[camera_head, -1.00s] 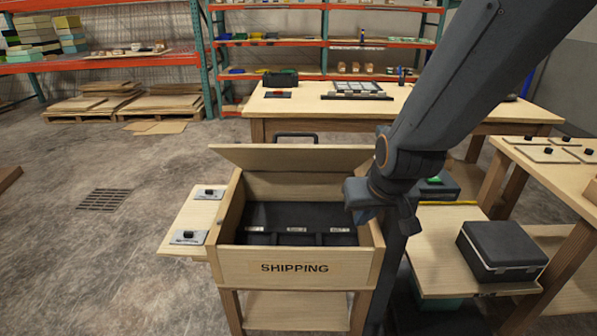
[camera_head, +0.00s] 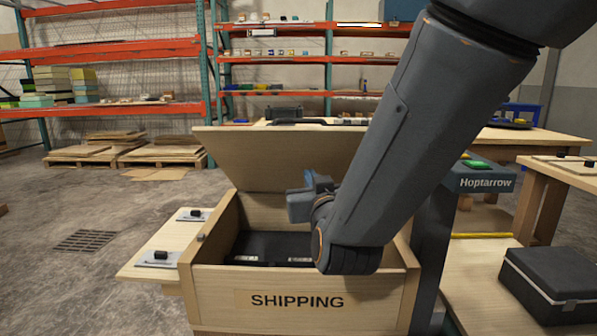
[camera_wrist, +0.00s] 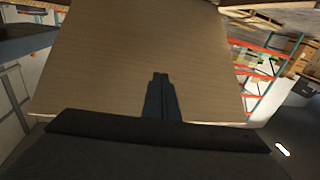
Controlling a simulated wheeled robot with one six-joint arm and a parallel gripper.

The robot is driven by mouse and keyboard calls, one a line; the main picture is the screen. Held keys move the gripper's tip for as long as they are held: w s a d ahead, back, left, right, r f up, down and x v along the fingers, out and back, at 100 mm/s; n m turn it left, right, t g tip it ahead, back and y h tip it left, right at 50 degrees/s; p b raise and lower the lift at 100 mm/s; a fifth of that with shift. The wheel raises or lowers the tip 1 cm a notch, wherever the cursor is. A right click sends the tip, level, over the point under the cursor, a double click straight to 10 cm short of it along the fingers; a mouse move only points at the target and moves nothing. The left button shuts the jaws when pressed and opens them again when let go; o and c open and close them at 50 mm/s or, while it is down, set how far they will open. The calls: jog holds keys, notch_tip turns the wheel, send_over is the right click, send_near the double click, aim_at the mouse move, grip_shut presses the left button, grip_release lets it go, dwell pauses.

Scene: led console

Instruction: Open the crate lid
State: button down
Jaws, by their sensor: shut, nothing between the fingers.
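The wooden crate (camera_head: 215,283), marked SHIPPING, stands in front of me in the head view. Its lid (camera_head: 255,155) is raised at the back edge, with its broad face towards me and the dark interior (camera_head: 265,243) showing below. My gripper (camera_head: 312,183) is shut and empty, above the crate's opening and in front of the lid. In the wrist view, the closed fingers (camera_wrist: 160,78) point at a broad wooden panel, which looks like the lid (camera_wrist: 90,70). I cannot tell whether they touch it. My arm hides the lid's right part and part of the crate's right side.
A side shelf (camera_head: 150,262) with two small black-knobbed plates sticks out left of the crate. A black case (camera_head: 553,283) sits on a bench at the right. A workbench (camera_head: 550,140) and orange-beamed shelving stand behind. The floor at left is mostly clear.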

jog(key=a+f+t+b, duration=0.1)
jog(key=a+t+b, duration=0.1)
jog(key=b, duration=0.2)
jog(key=m+t+h+b, duration=0.35)
jog(key=t+b, duration=0.45)
jog(key=b, duration=0.6)
send_near(299, 133)
jog(key=shift+n, duration=0.35)
jog(key=b+x, duration=0.2)
jog(key=x, duration=0.5)
jog(key=shift+w+r, duration=0.15)
jog(key=shift+w, duration=0.1)
jog(key=shift+w+r, duration=0.1)
jog(key=shift+r, duration=0.1)
